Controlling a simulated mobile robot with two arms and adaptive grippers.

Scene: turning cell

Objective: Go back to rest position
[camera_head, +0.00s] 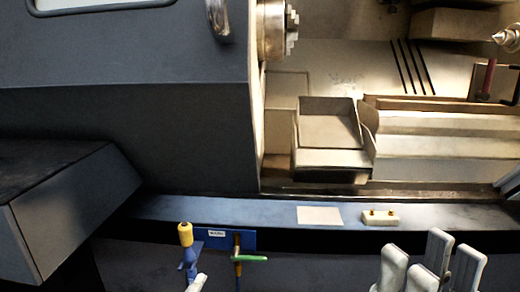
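My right gripper (430,266) shows at the bottom right edge, in front of the lathe. Its pale grey fingers point up and stand apart, with nothing seen between them. Its base and wrist are cut off by the lower edge. It is below a small light block with two brass-coloured knobs (380,217) and apart from it.
A dark lathe housing (150,120) fills the left, with a chuck (274,30) beside the open work area. A narrow ledge (250,212) runs along the front, carrying a pale card (319,215). A yellow-tipped blue fitting (187,255) and a green-handled valve (250,258) stand below it.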

